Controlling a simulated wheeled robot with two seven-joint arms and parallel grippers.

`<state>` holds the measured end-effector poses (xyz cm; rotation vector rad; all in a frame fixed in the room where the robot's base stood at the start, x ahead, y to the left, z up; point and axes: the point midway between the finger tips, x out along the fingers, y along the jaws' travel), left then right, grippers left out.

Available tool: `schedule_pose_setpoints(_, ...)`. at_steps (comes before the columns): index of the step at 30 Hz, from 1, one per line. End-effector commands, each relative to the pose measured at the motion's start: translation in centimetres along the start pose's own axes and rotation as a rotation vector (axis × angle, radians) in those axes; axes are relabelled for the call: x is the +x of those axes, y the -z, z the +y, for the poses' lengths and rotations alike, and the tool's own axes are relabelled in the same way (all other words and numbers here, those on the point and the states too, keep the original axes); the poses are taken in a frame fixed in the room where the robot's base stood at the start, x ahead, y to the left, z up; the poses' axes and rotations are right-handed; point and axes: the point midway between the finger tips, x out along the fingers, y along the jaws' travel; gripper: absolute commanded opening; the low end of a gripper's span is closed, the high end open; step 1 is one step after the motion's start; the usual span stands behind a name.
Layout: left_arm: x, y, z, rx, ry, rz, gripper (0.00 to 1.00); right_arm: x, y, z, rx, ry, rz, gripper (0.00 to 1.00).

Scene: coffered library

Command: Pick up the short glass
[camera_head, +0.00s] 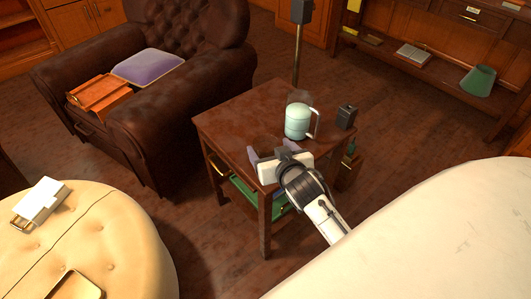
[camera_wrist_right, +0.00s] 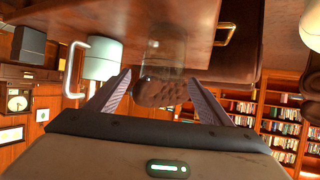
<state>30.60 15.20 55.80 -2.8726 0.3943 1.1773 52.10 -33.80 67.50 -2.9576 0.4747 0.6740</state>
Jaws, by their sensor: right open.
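The short glass (camera_wrist_right: 162,62) is clear and see-through. In the right wrist view it shows in the middle, between and just beyond my right fingertips, with brown showing through it. In the head view I cannot clearly make it out near the gripper. My right gripper (camera_head: 268,151) is over the near part of the small wooden table (camera_head: 235,122). In the right wrist view the gripper (camera_wrist_right: 160,79) is open, its two fingers apart on either side of the glass. I cannot tell whether they touch it. My left gripper is not in view.
A pale teal mug (camera_head: 297,123) stands close behind the gripper; it also shows in the wrist view (camera_wrist_right: 103,60). A small black box (camera_head: 346,117) is at the table's right corner. A leather armchair (camera_head: 150,130) stands left.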

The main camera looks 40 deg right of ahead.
Motion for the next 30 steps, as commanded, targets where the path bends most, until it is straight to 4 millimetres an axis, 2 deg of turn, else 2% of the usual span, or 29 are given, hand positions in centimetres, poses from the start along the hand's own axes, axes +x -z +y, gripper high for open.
schedule_pose_setpoints(3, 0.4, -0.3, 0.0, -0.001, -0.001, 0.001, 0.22, 1.8, -0.2, -0.1, -0.003, 0.001, 0.001, 0.74)
schedule_pose_setpoints(8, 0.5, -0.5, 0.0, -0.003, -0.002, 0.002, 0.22, 2.9, -0.2, -0.1, -0.002, 0.002, 0.0, 0.74)
schedule_pose_setpoints(18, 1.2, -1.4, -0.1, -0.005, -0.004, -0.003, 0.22, 7.4, -0.4, -0.3, -0.003, 0.003, 0.0, 0.74)
schedule_pose_setpoints(26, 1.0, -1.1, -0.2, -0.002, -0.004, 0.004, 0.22, 7.7, -0.3, -0.3, -0.002, 0.003, -0.002, 0.74)
schedule_pose_setpoints(27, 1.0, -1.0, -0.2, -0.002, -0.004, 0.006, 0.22, 7.7, -0.3, -0.3, -0.002, 0.003, -0.002, 0.72)
schedule_pose_setpoints(30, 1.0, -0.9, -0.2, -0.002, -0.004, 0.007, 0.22, 7.7, -0.3, -0.3, -0.002, 0.004, -0.002, 0.55)
